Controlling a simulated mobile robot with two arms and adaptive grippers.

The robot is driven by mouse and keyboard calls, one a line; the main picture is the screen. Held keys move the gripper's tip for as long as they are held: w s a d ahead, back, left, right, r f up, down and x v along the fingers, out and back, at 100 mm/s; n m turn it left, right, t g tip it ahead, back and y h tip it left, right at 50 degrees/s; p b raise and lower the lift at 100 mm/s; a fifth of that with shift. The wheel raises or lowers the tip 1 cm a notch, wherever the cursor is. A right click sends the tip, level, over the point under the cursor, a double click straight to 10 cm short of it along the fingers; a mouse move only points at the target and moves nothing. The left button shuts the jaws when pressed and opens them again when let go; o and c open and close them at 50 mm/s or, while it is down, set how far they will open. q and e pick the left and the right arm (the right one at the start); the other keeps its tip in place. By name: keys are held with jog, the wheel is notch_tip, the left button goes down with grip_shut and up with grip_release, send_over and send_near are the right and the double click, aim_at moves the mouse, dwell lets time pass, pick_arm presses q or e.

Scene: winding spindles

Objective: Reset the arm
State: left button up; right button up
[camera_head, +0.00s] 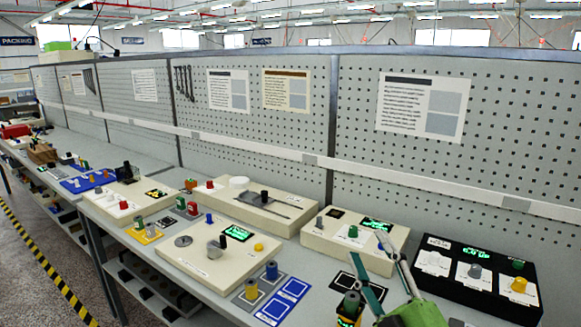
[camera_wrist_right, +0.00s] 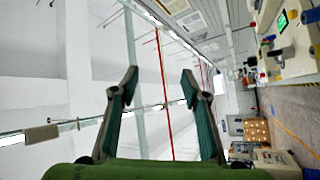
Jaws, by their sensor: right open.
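My right gripper (camera_head: 367,248) is raised at the lower right of the head view, over the front of the workbench. Its two green-padded fingers stand apart with nothing between them. In the right wrist view the fingers (camera_wrist_right: 160,73) are also spread and empty, pointing toward the ceiling and open hall. My left gripper is not in view. Behind the right gripper is a cream device (camera_head: 318,233) with a green display, partly covered by a finger. A dark green spool (camera_head: 350,302) stands below the fingers, close to them in the picture.
Cream winding devices (camera_head: 196,268) line the bench. A pegboard wall (camera_head: 480,150) rises behind.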

jog(key=s+d+f+m+g+h, duration=0.2)
jog(key=f+m+g, duration=0.1)
jog(key=f, duration=0.5)
jog(key=s+d+f+m+g+h, duration=0.2)
jog(key=s+d+f+m+g, duration=0.1)
jog(key=f, duration=0.4)
jog(key=s+d+f+m+g+h, duration=0.2)
jog(key=f+m, duration=0.1)
jog(key=f, duration=0.5)
jog(key=shift+s+d+f+m+g+h, duration=0.2)
jog(key=shift+d+f+m+g+h, duration=0.1)
jog(key=shift+d+m+g+h, duration=0.1)
jog(key=s+a+f+m+g+y, duration=0.1)
jog(key=s+f+g, duration=0.5)
jog(key=s, duration=0.4)
jog(key=s+a+f+m+g, duration=0.1)
jog(key=s+f+m+g, duration=0.15)
jog(key=s+f, duration=0.65)
notch_tip(320, 180, down, 24)
jog(key=s+g, duration=0.2)
jog(key=s, duration=0.1)
jog(key=s+d+f+n+g, duration=0.1)
jog(key=s+d+f, duration=0.2)
jog(key=s+f, duration=1.4)
jog(key=shift+s, duration=0.2)
